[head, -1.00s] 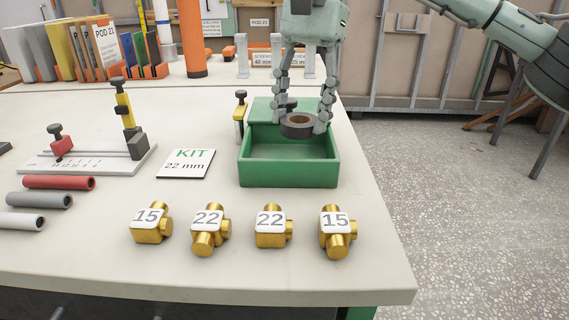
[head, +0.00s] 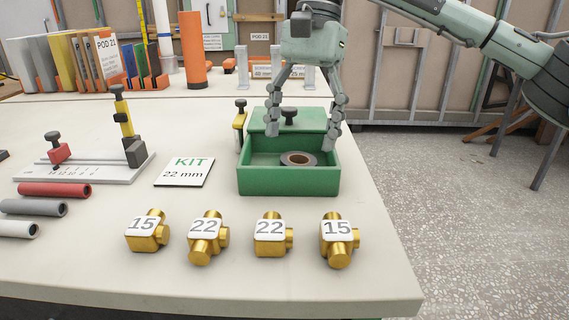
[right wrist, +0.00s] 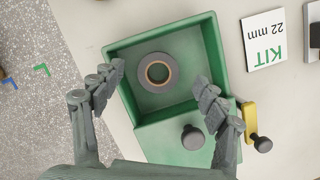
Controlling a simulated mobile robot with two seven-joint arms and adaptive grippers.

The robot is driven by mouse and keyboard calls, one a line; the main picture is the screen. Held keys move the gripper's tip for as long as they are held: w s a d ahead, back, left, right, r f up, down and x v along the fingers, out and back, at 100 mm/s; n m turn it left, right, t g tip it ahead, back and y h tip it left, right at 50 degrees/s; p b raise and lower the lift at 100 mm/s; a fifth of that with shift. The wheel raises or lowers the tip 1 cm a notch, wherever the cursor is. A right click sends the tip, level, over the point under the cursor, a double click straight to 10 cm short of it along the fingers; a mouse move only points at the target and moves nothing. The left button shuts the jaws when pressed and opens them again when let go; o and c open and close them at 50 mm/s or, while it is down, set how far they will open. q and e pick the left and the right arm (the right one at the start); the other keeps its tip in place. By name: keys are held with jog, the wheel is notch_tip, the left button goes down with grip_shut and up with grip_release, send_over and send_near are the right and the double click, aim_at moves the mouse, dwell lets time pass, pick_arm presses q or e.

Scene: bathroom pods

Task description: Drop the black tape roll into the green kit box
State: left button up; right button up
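The black tape roll (head: 299,160) lies flat inside the green kit box (head: 288,184). My left gripper is not in view.
A black knob (head: 289,114) stands on the box's green rear part. A yellow clamp (head: 240,126) is beside the box. A KIT 22 mm card (head: 184,172) lies to the left. Several brass fittings (head: 270,238) stand in front, with free table between.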

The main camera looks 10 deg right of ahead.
jog(key=shift+r, duration=0.1)
jog(key=v, duration=1.1)
jog(key=shift+w+r, duration=0.15)
jog(key=shift+r, duration=0.25)
jog(key=shift+d, duration=0.1)
